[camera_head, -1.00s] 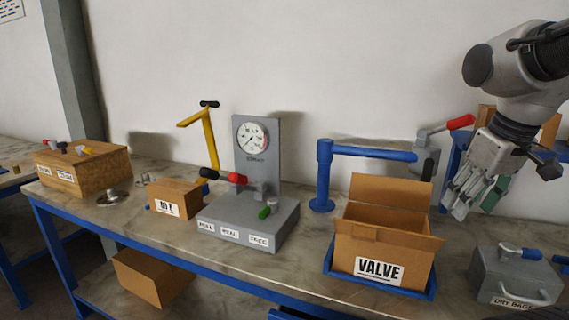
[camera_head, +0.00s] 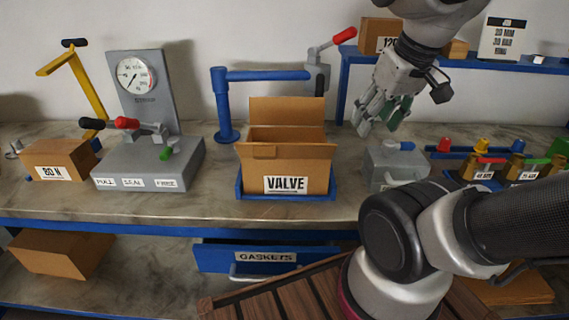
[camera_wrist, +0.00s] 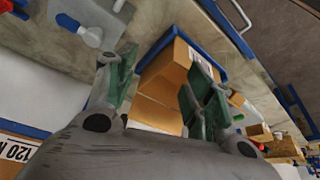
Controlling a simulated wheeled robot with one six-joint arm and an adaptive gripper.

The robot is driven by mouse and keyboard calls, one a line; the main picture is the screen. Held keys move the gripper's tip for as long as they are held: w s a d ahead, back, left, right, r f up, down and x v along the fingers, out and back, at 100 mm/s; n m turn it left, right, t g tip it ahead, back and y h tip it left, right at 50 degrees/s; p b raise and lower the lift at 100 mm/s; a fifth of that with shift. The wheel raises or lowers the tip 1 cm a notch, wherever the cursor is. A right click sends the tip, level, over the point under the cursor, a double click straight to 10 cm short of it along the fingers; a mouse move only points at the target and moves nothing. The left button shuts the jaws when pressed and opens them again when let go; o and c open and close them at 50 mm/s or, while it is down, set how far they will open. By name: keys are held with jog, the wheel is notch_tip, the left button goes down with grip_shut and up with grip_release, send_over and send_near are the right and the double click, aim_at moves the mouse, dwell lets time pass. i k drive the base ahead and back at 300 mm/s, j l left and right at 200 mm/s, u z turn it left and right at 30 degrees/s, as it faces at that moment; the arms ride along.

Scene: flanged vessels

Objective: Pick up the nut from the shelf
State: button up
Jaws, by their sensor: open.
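My gripper (camera_head: 380,116) hangs above the bench in the head view, in front of the blue shelf (camera_head: 475,63) and above the grey box (camera_head: 392,160). Its green-padded fingers are spread and empty. The fingers also show apart in the wrist view (camera_wrist: 163,90), with the VALVE carton (camera_wrist: 180,65) beyond them. The shelf bears a cardboard box (camera_head: 376,36), a smaller tan box (camera_head: 455,48), a white sign (camera_head: 503,38) and a small white piece (camera_head: 539,59). I cannot make out a nut on the shelf; my arm covers part of it.
The open VALVE carton (camera_head: 288,165) stands in a blue tray (camera_head: 240,190) left of the grey box. A blue post with an arm (camera_head: 222,110) stands behind it. The gauge stand (camera_head: 140,90) is farther left. Coloured valve fittings (camera_head: 485,160) crowd the bench right.

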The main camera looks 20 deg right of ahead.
aim_at(537, 59)
jog(key=k+j, duration=0.15)
jog(key=k+j+z, duration=0.2)
jog(key=z, duration=0.15)
jog(key=k+z, duration=0.4)
jog(key=z, duration=1)
jog(key=i+l+u, duration=0.2)
jog(key=i+l, duration=0.15)
jog(key=l, duration=0.15)
